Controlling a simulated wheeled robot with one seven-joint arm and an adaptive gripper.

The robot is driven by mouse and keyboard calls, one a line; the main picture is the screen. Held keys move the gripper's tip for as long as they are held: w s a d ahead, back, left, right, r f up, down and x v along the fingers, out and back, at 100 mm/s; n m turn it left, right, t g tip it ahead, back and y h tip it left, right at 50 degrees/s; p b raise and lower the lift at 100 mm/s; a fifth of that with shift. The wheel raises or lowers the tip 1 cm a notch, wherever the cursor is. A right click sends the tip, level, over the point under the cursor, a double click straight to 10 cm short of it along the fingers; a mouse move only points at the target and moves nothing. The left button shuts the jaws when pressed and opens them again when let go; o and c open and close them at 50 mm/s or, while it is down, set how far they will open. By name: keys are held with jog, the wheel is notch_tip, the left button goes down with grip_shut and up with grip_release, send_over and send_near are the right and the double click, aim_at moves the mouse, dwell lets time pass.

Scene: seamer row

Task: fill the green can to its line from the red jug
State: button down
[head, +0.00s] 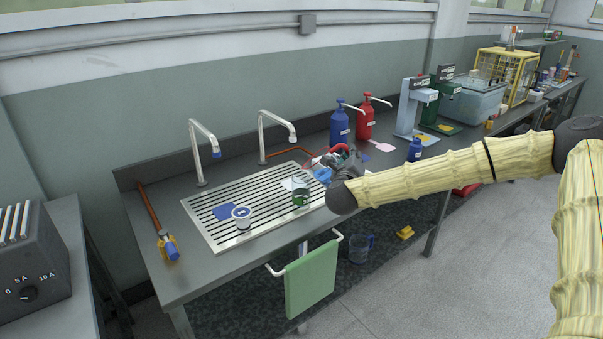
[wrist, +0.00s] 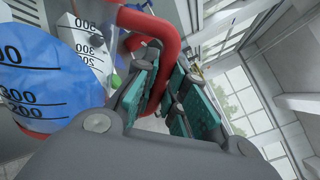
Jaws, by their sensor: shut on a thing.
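My gripper (wrist: 165,80) is shut on the red handle (wrist: 165,35) of the red jug. The jug's side (wrist: 85,60) carries black scale marks in the wrist view, and a blue area with marks fills the left; I cannot tell whether that is liquid. In the head view my gripper (head: 336,166) is over the right part of the slatted drain tray (head: 258,231), mostly hiding the jug. The green can (head: 301,198) stands on the tray just left of and below the gripper. Its line and its contents cannot be made out.
Blue (head: 339,130) and red (head: 365,123) pump bottles stand further right. A green towel (head: 311,280) hangs at the front edge.

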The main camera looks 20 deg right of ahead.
aim_at(346, 147)
jog(key=shift+w+a+r+n+p, duration=0.1)
jog(key=shift+a+r+n+p, duration=0.15)
jog(key=shift+p, duration=0.4)
dwell(0.4)
jog(key=shift+w+a+r+n+p, duration=0.25)
jog(key=shift+r+n+p, duration=0.3)
jog(key=shift+p, duration=0.65)
jog(key=shift+w+a+r+n+p, duration=0.1)
jog(key=shift+a+r+n+p, duration=0.4)
jog(key=shift+p, duration=0.65)
dwell(1.8)
